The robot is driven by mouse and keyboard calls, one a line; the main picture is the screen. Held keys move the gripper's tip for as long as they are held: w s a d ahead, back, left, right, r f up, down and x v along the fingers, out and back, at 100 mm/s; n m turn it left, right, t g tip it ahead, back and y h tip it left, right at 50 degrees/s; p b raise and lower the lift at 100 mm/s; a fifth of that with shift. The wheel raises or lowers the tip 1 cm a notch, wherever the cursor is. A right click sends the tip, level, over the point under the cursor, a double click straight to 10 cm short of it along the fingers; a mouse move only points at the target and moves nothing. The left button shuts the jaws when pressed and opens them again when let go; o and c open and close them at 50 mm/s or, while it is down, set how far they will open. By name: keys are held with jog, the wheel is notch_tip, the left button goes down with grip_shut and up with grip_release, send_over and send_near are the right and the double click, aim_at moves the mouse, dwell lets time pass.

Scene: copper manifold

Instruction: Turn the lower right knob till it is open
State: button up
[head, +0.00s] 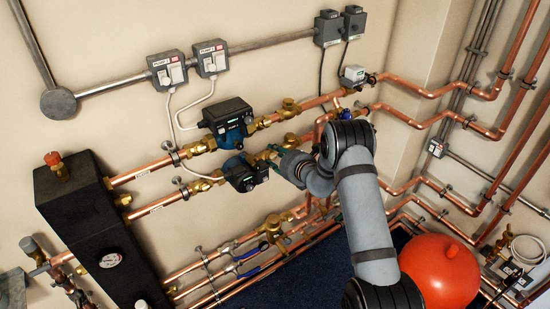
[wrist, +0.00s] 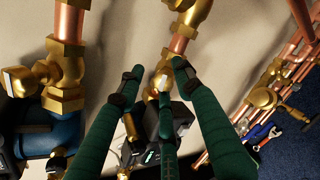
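The lower right knob is a brass valve part (wrist: 160,80) on a copper pipe. In the wrist view it shows between my fingertips; in the head view my gripper largely covers it. The fingers look apart from the brass, though contact is hard to judge. In the head view my gripper (head: 277,158) reaches the lower pipe just right of the lower pump (head: 244,174). The knob's handle angle is unclear.
The upper right brass valve (head: 288,108) sits above, on the upper pipe beside the upper pump (head: 228,117). More pipes and brass valves (head: 272,224) run below. A red tank (head: 438,272) stands at lower right beside my arm. A dark manifold block (head: 78,200) is at left.

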jog(key=shift+o, duration=0.8)
jog(key=shift+d, duration=0.1)
jog(key=shift+s+f, duration=0.1)
jog(key=shift+f, duration=0.05)
jog(key=shift+s+f, duration=0.1)
jog(key=shift+s, duration=0.1)
jog(key=v, duration=0.8)
